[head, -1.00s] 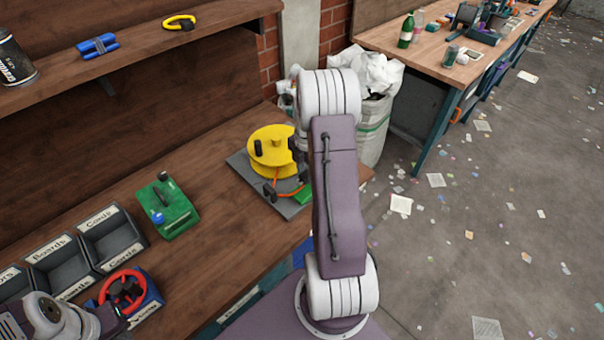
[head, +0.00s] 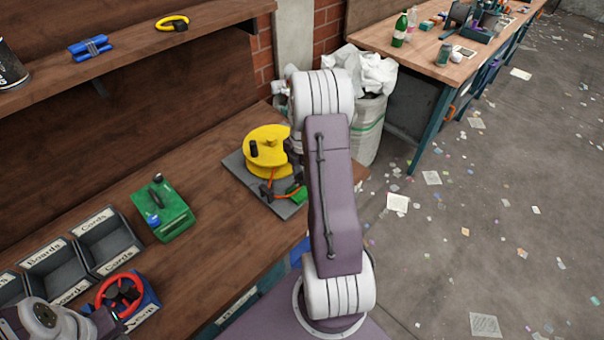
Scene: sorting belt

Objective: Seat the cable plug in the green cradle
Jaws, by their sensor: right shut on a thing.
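The green cradle (head: 300,196) is a small green block at the right end of a grey plate (head: 237,166), partly covered by my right arm. A yellow reel (head: 268,165) stands on that plate. An orange cable (head: 284,193) runs from it toward the cradle. My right gripper (head: 297,174) is mostly hidden behind my arm, low over the plate beside the cradle. It is shut on the cable's end; the plug is too small and covered to make out. My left gripper (head: 107,324) is at the bottom left by a red wheel; its jaws are unclear.
A green box (head: 162,210) with a black handle and blue knob stands on the bench left of the plate. Labelled grey bins (head: 106,240) and a red wheel (head: 120,293) on a blue bin are at lower left. Bare bench lies between box and plate.

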